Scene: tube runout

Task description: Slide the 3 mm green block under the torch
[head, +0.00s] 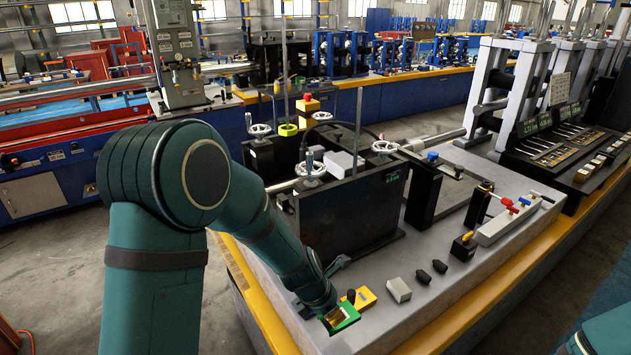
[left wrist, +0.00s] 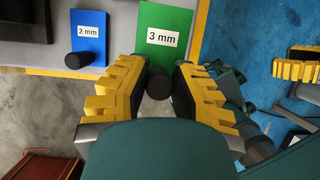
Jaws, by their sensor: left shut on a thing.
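The green block (head: 346,318), labelled "3 mm" in the left wrist view (left wrist: 165,22), is at the near edge of the grey bench top. My left gripper (head: 328,312) is at it; in the left wrist view my left gripper (left wrist: 158,85) is shut on the block's black knob (left wrist: 157,84), between yellow ribbed fingers. I cannot tell whether the block touches the bench. I cannot pick out the torch with certainty. My right gripper (left wrist: 297,68) shows only partly at the right edge of the left wrist view; its opening is unclear.
A blue block (left wrist: 88,30) labelled "2 mm" lies left of the green one in the left wrist view. A large black box (head: 345,210) stands behind the gripper.

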